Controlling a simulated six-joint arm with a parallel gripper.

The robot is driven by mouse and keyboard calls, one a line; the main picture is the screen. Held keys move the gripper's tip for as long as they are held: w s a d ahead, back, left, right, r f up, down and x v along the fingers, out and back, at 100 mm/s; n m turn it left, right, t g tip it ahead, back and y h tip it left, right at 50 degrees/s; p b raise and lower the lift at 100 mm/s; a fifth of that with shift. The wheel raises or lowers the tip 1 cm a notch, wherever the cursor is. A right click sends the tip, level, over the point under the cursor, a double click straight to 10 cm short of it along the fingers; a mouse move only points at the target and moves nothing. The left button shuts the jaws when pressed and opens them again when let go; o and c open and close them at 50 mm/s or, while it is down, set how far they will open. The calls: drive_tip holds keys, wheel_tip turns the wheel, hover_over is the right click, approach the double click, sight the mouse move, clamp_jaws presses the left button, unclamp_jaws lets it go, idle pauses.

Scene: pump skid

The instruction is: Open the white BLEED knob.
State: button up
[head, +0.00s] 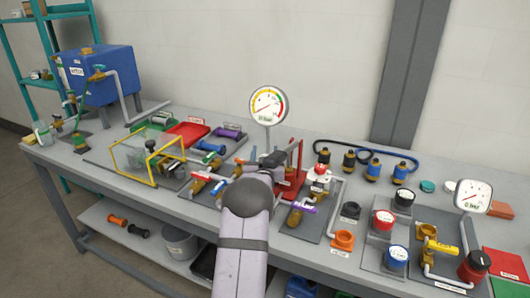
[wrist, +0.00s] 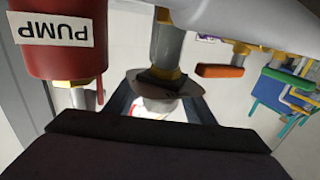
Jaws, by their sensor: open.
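My gripper (head: 270,159) is in the middle of the bench in the head view, beside the red PUMP block (head: 289,182). The wrist view shows its dark fingers (wrist: 163,98) open, one on each side of a knob with a dark flared skirt and a whitish part (wrist: 160,107). The knob sits on a brass and grey stem (wrist: 167,45). Its lower part is hidden by the gripper body, and no BLEED label is readable. Whether the fingers touch it I cannot tell. In the head view my gripper and arm cover this spot.
The PUMP block also stands close at left in the wrist view (wrist: 66,38). An orange lever handle (wrist: 220,71) and a green one (wrist: 285,76) lie to the right there. A pressure gauge (head: 269,105) rises behind my gripper. A yellow-framed guard (head: 148,158) stands to the left.

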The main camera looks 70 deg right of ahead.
drive_tip(key=shift+c, duration=0.3)
drive_tip(key=c, duration=1)
drive_tip(key=shift+o, duration=0.2)
drive_tip(key=shift+t, duration=0.3)
drive_tip(key=shift+w+n+t+y+b, duration=0.15)
drive_tip(key=shift+n+t+y+b, duration=0.25)
drive_tip(key=shift+n+t+b, duration=0.3)
drive_tip(key=shift+r, duration=0.1)
